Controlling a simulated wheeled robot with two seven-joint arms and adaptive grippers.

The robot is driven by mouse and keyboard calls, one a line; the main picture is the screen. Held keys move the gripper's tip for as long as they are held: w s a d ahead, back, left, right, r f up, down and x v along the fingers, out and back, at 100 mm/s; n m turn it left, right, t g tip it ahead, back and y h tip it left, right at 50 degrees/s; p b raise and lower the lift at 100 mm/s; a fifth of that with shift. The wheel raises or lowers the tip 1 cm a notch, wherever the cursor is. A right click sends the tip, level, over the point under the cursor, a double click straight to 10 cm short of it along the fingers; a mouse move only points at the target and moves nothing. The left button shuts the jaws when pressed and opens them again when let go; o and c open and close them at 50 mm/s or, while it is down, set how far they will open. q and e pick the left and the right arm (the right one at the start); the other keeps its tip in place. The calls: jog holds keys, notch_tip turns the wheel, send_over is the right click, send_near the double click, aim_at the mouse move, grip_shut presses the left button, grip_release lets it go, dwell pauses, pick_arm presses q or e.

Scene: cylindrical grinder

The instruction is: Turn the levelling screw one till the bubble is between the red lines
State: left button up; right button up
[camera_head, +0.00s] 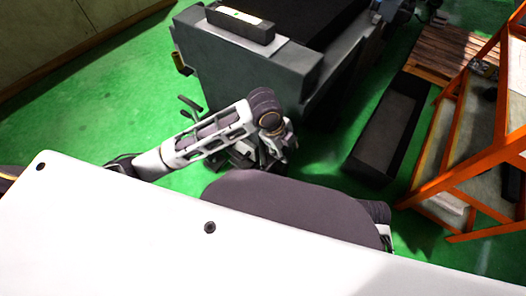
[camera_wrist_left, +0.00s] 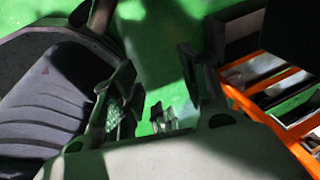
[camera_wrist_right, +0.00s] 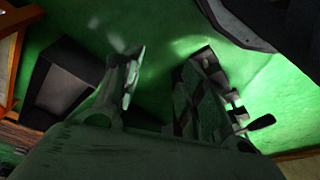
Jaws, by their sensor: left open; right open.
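A black spirit level (camera_head: 240,24) lies on top of the grey grinder (camera_head: 245,72). A pale vial strip (camera_head: 240,15) shows on it; the bubble and red lines are too small to read. A small brass-coloured knob (camera_head: 182,63) is on the machine's left side; I cannot tell if it is levelling screw one. My left gripper (camera_head: 250,155) is low in front of the machine, partly hidden among arm parts. Its fingers are apart in the left wrist view (camera_wrist_left: 160,85). My right gripper (camera_wrist_right: 160,85) has spread fingers in the right wrist view; the head view does not show it clearly.
A long black bin (camera_head: 390,132) stands on the green floor right of the machine. An orange rack (camera_head: 470,140) is at the right, a wooden pallet (camera_head: 440,55) behind the bin. Green floor (camera_head: 100,110) is clear at the left.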

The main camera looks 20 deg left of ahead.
pick_arm(q)
jog(key=a+m, duration=0.1)
jog(key=m, duration=0.1)
jog(key=r+m+g+y, duration=0.2)
jog(key=m+y, duration=0.1)
jog(key=m, duration=0.3)
send_over(263, 148)
jog(key=shift+a+f, duration=0.1)
jog(key=shift+f, duration=0.05)
pick_arm(e)
jog(key=shift+s+a+f, duration=0.2)
jog(key=shift+s+f, duration=0.05)
jog(key=shift+f, duration=0.5)
jog(key=shift+s+a+f, duration=0.2)
jog(key=shift+s+f, duration=0.1)
jog(key=shift+f, duration=0.45)
jog(key=shift+s+a+f, duration=0.2)
jog(key=shift+s+f, duration=0.05)
jog(key=shift+f, duration=0.5)
